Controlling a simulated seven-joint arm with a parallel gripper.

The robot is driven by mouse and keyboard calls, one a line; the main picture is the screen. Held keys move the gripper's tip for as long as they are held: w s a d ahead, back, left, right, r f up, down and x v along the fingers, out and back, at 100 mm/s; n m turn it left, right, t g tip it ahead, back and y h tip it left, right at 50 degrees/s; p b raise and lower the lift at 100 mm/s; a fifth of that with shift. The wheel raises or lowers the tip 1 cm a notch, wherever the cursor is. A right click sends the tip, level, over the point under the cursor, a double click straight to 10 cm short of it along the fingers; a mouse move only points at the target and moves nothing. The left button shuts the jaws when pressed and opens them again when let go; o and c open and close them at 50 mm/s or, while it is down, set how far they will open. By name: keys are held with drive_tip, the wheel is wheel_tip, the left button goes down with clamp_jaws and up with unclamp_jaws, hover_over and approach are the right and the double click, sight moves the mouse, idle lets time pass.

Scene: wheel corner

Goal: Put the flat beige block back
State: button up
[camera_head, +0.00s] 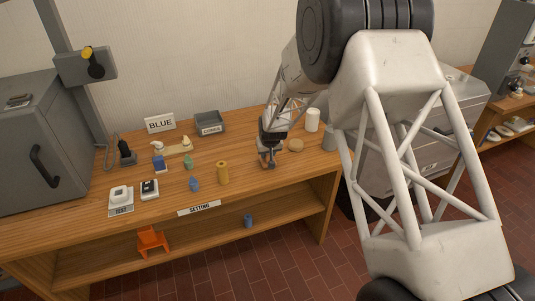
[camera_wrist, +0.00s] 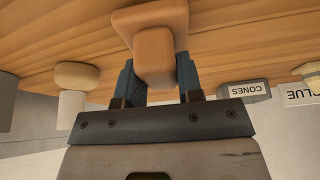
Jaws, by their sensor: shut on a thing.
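My gripper (camera_head: 268,163) is low over the right part of the wooden table. In the wrist view my gripper (camera_wrist: 158,85) is shut on a tan block (camera_wrist: 155,52), whose narrow part sits between the two blue-grey fingers. A wider, flat, square-cornered part (camera_wrist: 140,20) shows beyond the fingers, close to the table top; I cannot tell whether it touches the wood. In the head view the gripper mostly hides this piece. A flat beige strip (camera_head: 178,149) lies at the back left with small pale pieces at its ends.
A round tan disc (camera_head: 296,145), a white cylinder (camera_head: 312,121) and a grey cylinder (camera_head: 329,138) stand right of my gripper. A grey CONES tray (camera_head: 209,122) and BLUE sign (camera_head: 160,122) are behind. Bare wood lies between.

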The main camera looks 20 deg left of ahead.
drive_tip(key=shift+f, duration=0.25)
drive_tip(key=shift+f, duration=0.2)
drive_tip(key=o, duration=0.8)
drive_tip(key=shift+v, duration=3.9)
drive_tip(key=shift+r, duration=0.1)
